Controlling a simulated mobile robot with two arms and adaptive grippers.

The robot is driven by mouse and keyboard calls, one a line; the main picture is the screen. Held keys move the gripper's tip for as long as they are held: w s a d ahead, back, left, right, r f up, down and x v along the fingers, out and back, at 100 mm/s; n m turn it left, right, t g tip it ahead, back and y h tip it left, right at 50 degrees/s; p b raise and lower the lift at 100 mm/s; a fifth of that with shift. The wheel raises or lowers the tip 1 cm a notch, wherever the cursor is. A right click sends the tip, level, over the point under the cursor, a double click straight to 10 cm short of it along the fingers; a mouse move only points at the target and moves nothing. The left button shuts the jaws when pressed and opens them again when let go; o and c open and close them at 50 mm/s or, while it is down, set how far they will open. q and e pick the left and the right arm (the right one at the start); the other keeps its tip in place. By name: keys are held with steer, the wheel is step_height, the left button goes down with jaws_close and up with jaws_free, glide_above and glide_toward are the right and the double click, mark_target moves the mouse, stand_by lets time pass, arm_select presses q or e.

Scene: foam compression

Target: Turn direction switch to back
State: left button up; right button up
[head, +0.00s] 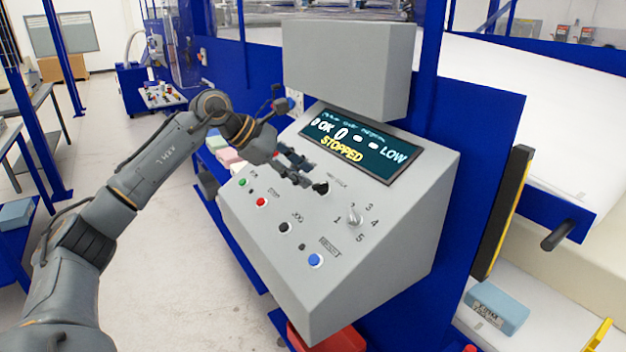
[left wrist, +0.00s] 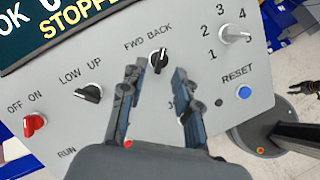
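The direction switch (left wrist: 158,61) is a black knob under the "FWD BACK" label in the left wrist view. Its narrow handle stands nearly upright in the picture; I cannot tell its setting for sure. In the head view the black knob (head: 321,188) shows just beside my left gripper (head: 302,172). In the left wrist view my left gripper (left wrist: 157,74) is open, one finger to each side of the knob, with visible gaps and nothing held. A small dark claw, seemingly my right gripper (left wrist: 303,88), shows at the right edge, too small to read its state.
The sloped grey panel (head: 265,262) also carries a numbered selector (head: 354,217), a blue RESET button (head: 315,260), a red button (head: 260,202) and a black JOG button (head: 284,228). The LOW UP knob (left wrist: 88,93) is left of the fingers. The screen (head: 364,146) reads "STOPPED".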

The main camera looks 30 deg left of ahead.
arm_select(q)
steer(key=v, duration=0.7)
steer(key=shift+r, duration=0.15)
steer(key=shift+s, duration=0.15)
